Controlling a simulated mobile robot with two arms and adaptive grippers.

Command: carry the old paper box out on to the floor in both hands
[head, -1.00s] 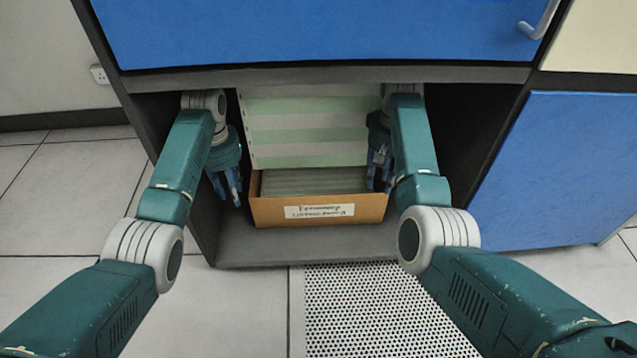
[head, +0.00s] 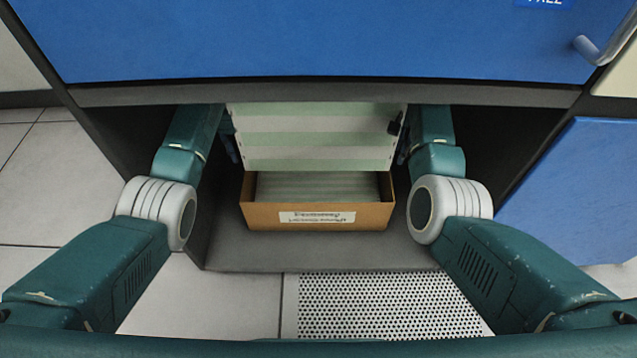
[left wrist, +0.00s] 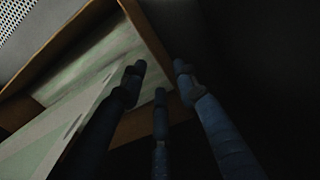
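The old paper box (head: 262,217), brown cardboard with a white label, sits on the floor of the open cabinet compartment. It holds a stack of paper, and a green-and-white striped sheet (head: 318,135) stands up above it. My left gripper (head: 232,145) is mostly hidden beside the sheet's left edge. In the left wrist view its fingers (left wrist: 158,80) are spread, with the box rim (left wrist: 148,35) close by; I cannot tell whether they touch. My right gripper (head: 396,128) is at the sheet's right edge; one dark fingertip shows, the rest is hidden.
The compartment's dark frame (head: 320,95) and blue front (head: 320,40) lie close above my arms. A blue panel (head: 580,190) stands at the right. In front are a perforated floor tile (head: 385,305) and clear pale tiles (head: 210,300).

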